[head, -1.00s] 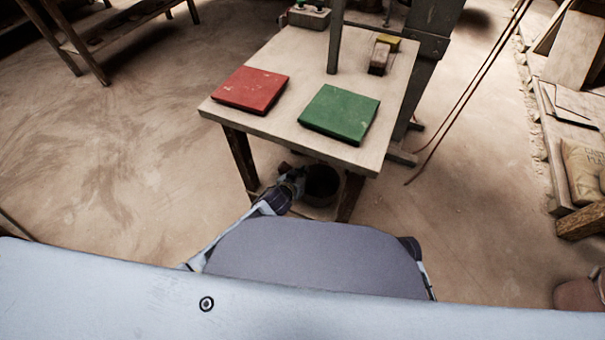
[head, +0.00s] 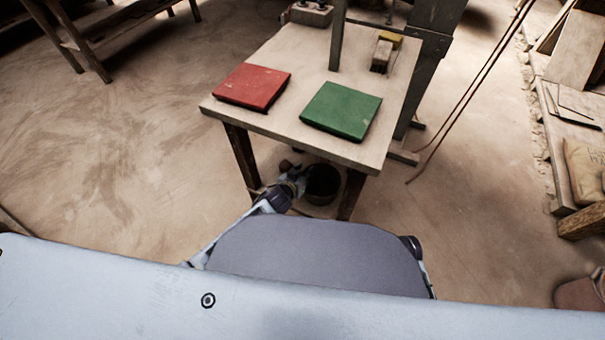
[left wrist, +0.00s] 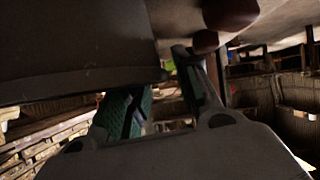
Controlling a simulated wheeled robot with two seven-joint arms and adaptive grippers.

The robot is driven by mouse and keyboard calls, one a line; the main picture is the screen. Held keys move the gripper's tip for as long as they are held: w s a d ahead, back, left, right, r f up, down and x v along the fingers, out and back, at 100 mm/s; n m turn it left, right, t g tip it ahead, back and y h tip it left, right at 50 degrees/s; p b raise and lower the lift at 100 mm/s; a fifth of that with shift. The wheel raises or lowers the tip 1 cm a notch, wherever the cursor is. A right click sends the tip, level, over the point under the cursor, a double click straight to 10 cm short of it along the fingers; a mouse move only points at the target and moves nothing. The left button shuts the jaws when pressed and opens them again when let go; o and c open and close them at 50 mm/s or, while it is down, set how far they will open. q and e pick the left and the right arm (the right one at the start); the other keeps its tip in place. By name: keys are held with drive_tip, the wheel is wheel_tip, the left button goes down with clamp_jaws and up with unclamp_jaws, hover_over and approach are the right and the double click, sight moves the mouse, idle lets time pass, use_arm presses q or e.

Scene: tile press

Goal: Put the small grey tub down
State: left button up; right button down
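The small tub (head: 322,184) looks dark and round in the head view, low under the near edge of the table. It seems upright on the lower shelf, but contact beneath it is hidden. My left gripper (head: 292,187) is right beside it on its left. In the left wrist view the tub's dark wall (left wrist: 75,45) fills the upper left. My left gripper's green-padded fingers (left wrist: 160,95) straddle the edge of that wall with some gap between them. Whether they press on it cannot be seen. My right gripper is not in view.
The wooden table (head: 290,125) stands over the tub, its legs close by. A red tile (head: 252,88) and a green tile (head: 341,110) lie on top. Brown rounded objects (left wrist: 230,12) are near the fingers. Open floor (head: 120,150) lies to the left.

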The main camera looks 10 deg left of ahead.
use_arm(q)
drive_tip(key=shift+s, duration=0.1)
drive_tip(key=v, duration=1.1)
drive_tip(key=shift+s+r, duration=0.25)
drive_tip(key=shift+s, duration=0.1)
idle(0.6)
idle(0.3)
